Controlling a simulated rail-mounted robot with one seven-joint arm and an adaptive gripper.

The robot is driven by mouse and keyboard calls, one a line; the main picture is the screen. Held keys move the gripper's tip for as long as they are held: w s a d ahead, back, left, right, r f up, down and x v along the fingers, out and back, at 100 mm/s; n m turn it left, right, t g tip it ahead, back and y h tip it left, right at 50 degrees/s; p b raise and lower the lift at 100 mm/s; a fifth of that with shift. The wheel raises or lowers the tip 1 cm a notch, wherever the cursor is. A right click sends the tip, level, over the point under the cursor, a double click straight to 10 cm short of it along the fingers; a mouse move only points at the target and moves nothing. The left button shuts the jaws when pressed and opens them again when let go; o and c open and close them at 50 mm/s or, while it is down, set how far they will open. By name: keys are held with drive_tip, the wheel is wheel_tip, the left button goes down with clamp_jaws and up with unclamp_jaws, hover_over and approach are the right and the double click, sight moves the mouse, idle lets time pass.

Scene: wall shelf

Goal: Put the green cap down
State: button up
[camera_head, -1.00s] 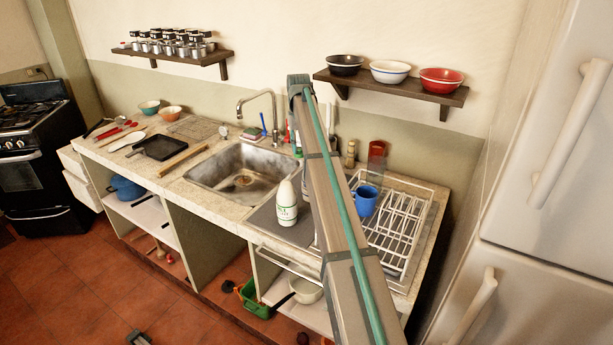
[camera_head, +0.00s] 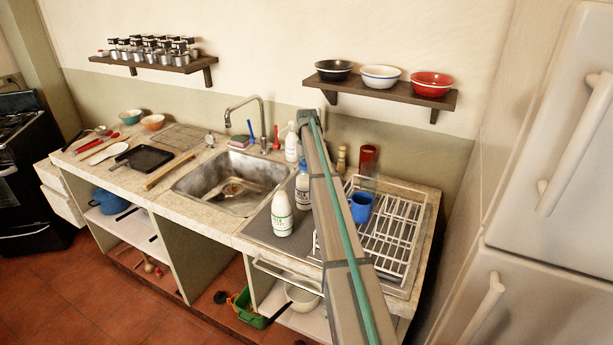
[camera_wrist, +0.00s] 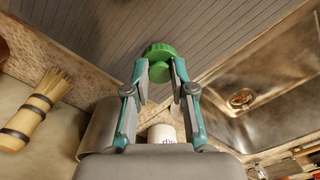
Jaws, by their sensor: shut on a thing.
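The green cap (camera_wrist: 159,49) shows in the wrist view between my fingertips. It has a round ribbed edge, and a smaller round green part shows just below it. My gripper (camera_wrist: 160,72) is shut on the cap, over the grey ribbed drainboard (camera_wrist: 115,25). I cannot tell whether the cap touches the board. In the head view my arm hides the gripper and the cap. A white bottle with a green label (camera_head: 282,214) stands on the drainboard, left of my arm. A white bottle with a blue top (camera_head: 302,186) stands behind it.
The sink (camera_head: 232,182) lies left of the drainboard and shows in the wrist view (camera_wrist: 255,85). A white dish rack (camera_head: 398,242) and a blue mug (camera_head: 361,207) are at the right. A brush (camera_wrist: 36,110) is left of my gripper. A wall shelf (camera_head: 380,95) holds three bowls.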

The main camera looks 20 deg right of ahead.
drive_tip(key=shift+f+p, duration=0.55)
drive_tip(key=shift+f, duration=1.35)
drive_tip(key=shift+f, duration=0.2)
drive_tip(key=o, duration=0.7)
drive_tip(key=shift+r, duration=0.15)
wheel_tip(320, 180, up, 12)
drive_tip(key=b, duration=0.4)
drive_tip(key=shift+r, duration=0.1)
